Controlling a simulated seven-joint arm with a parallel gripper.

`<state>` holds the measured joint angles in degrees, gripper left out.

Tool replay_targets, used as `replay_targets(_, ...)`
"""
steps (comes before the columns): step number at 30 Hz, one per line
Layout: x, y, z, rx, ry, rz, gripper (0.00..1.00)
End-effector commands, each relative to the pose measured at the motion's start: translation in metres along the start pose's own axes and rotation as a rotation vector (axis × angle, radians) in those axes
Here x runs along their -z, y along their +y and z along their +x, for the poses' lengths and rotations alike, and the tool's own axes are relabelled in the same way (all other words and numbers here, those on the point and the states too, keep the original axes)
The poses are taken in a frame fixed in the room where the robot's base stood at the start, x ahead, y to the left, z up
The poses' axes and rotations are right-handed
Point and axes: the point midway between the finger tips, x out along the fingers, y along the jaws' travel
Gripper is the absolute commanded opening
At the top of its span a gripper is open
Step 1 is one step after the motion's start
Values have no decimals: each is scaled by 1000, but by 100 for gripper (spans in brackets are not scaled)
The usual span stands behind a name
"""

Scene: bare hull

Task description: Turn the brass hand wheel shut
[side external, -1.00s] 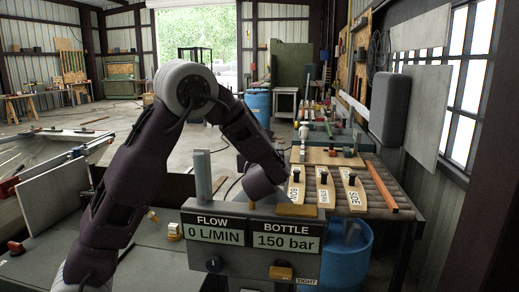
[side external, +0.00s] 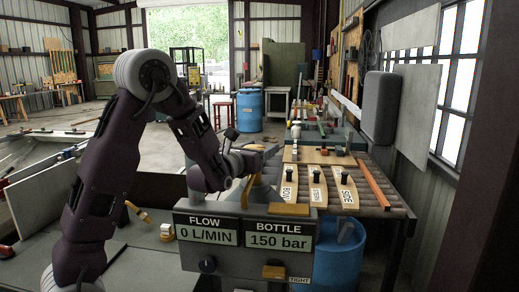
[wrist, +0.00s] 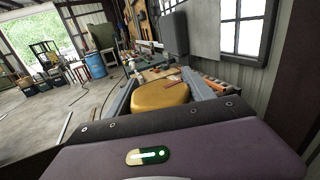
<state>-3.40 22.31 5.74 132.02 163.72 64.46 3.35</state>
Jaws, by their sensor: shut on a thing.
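In the wrist view, a rounded brass piece (wrist: 160,95), seemingly the hand wheel, fills the space between the two grey fingers of my gripper (wrist: 160,84). My gripper is shut on it. In the side view, a brass piece (side external: 290,209) shows at the top edge of the grey gauge panel (side external: 190,237), below and right of my wrist. The fingers are hard to make out there. A second brass knob (side external: 274,271) is on the panel's front, beside a label reading TIGHT (side external: 299,281). The displays read FLOW 0 L/MIN and BOTTLE 150 bar.
A black knob (side external: 207,264) sits on the panel's left. Behind it, a roller bench (side external: 375,203) carries several labelled wooden pieces with black knobs. A blue barrel (side external: 341,252) stands under the bench. Open floor lies behind my arm.

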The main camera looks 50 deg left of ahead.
Motion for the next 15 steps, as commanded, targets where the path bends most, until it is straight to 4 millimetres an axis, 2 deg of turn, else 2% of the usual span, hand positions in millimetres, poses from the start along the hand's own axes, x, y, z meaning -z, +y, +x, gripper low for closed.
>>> replay_targets(10,-2,0,0,3,-6,-1,21)
replay_targets(11,-2,0,0,3,-6,-1,65)
replay_targets(13,-2,0,0,2,-6,0,79)
replay_targets(14,-2,0,0,2,-5,0,83)
replay_targets(15,-2,0,0,2,-5,0,83)
